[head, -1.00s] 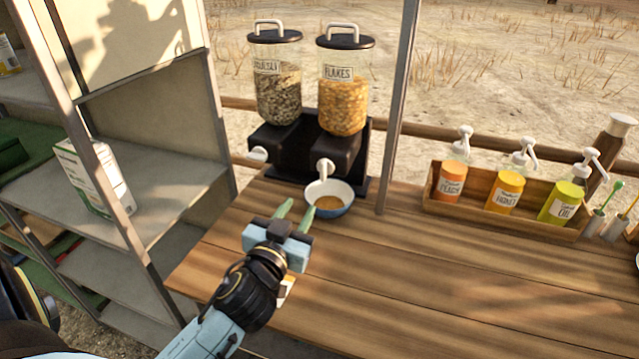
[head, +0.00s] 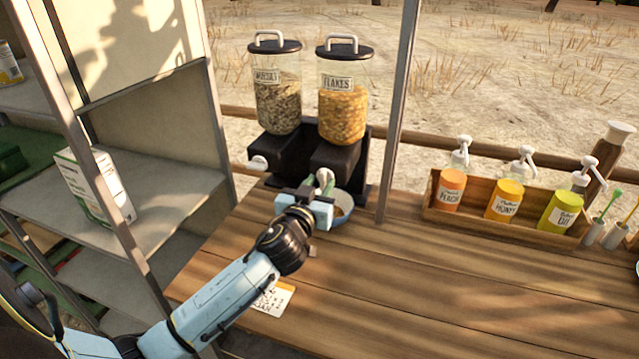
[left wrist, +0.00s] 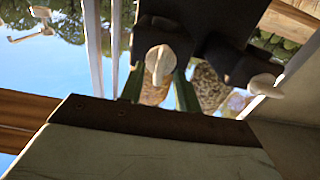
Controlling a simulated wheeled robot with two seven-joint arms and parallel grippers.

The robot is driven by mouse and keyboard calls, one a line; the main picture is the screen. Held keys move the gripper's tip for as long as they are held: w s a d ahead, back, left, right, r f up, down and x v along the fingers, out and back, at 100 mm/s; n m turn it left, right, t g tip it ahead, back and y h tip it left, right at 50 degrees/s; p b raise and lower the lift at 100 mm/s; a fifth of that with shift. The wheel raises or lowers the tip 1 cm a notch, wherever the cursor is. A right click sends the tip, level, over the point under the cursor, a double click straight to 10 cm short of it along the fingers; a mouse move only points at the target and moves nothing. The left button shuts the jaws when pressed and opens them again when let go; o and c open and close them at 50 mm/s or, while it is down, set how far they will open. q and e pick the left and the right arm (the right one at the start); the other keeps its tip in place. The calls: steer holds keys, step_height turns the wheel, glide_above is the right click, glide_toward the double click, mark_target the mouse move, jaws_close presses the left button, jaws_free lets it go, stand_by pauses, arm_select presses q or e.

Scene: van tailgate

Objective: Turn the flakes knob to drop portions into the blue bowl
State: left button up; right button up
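The flakes dispenser (head: 342,112) stands on a black base and holds orange flakes. My left gripper (head: 322,180) is at its white knob (head: 327,176), just above the blue bowl. In the left wrist view the knob (left wrist: 159,62) shows between the two green fingers, which are spread apart, one on each side; I cannot tell whether they touch it. The blue bowl (head: 343,217) sits below the knob, partly hidden by my gripper; some brown content shows inside. My right gripper is not in view.
The muesli dispenser (head: 276,105) stands at the left, with its own white knob (head: 258,163). A post (head: 398,110) rises right of the dispensers. A wooden box (head: 470,221) holds pump bottles. A written card (head: 273,299) lies near the front edge. The table's middle right is clear.

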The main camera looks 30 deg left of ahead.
arm_select(q)
steer(key=shift+w+a, duration=0.1)
steer(key=shift+w, duration=0.3)
steer(key=shift+c, duration=0.3)
jaws_close()
steer(key=shift+m, duration=0.4)
steer(key=m+p, duration=0.1)
steer(key=m, duration=0.2)
steer(key=shift+m, duration=0.3)
steer(key=m+p, duration=0.1)
steer(key=m, duration=0.3)
steer(key=shift+p, duration=0.3)
steer(key=m, duration=0.3)
steer(key=m+p, duration=0.1)
steer(key=m, duration=0.1)
steer(key=shift+d, duration=0.25)
steer(key=m+p, duration=0.1)
steer(key=m, duration=0.3)
steer(key=shift+f, duration=0.2)
